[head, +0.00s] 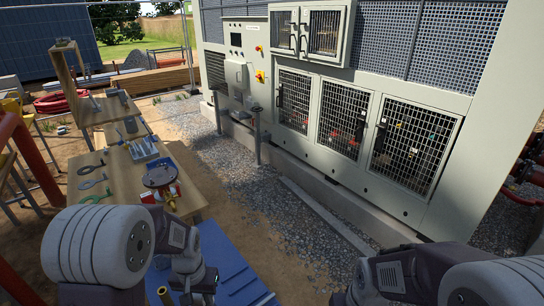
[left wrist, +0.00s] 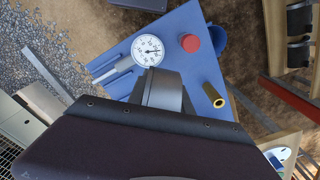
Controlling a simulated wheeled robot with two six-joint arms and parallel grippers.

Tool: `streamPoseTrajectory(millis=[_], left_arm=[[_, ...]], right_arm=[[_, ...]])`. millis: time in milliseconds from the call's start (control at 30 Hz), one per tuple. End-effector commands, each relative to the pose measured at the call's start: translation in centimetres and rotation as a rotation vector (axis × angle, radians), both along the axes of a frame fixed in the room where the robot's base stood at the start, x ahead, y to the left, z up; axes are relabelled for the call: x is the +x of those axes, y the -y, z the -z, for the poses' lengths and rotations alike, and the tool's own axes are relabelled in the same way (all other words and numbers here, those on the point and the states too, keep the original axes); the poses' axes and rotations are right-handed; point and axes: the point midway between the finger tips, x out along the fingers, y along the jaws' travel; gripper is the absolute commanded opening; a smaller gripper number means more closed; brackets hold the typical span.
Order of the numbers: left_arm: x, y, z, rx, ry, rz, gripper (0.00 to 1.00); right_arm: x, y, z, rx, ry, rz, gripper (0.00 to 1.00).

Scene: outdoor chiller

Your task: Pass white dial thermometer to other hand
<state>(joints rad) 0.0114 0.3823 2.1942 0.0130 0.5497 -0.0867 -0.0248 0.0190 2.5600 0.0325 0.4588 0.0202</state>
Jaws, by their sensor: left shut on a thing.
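The white dial thermometer (left wrist: 148,50) shows in the left wrist view, its round face with black marks turned to the camera and a pale stem running off to the lower left. My left gripper (left wrist: 163,88) is shut on it; the dark gripper body hides where the jaws meet it. In the head view my left gripper (head: 203,285) is low, left of centre, over the blue surface, and the thermometer cannot be made out there. My right arm comes in at the lower right of the head view, but its gripper is out of view.
A blue surface (head: 238,262) lies below my left gripper. A red round piece (left wrist: 190,43) and a brass tube (left wrist: 213,96) show near the thermometer. A wooden bench (head: 120,170) with tools stands left. The grey chiller cabinet (head: 390,205) stands beyond open gravel.

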Motion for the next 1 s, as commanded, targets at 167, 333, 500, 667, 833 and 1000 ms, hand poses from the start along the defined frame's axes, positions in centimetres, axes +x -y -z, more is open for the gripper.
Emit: streamPoseTrajectory(millis=[167,333,500,667,833,1000], left_arm=[[0.7,0.1,0.1,0.0,0.004,-0.065,0.0],[0.7,0.2,0.1,0.0,0.003,-0.066,0.0],[0.7,0.2,0.1,0.0,0.003,-0.065,0.0],[1.0,1.2,-0.1,-0.001,0.005,-0.021,0.0],[2.2,6.1,-1.4,0.0,0.006,0.183,0.0],[3.5,11.5,-2.8,-0.001,0.004,0.414,0.0]], right_arm=[[0.0,0.0,0.0,0.0,0.0,0.0,0.36],[0.0,0.0,0.0,0.0,0.0,0.0,0.36],[0.0,0.0,0.0,0.0,0.0,0.0,0.36],[0.0,0.0,0.0,0.0,0.0,0.0,0.36],[0.0,0.0,0.0,0.0,0.0,0.0,0.36],[0.0,0.0,0.0,0.0,0.0,0.0,0.36]])
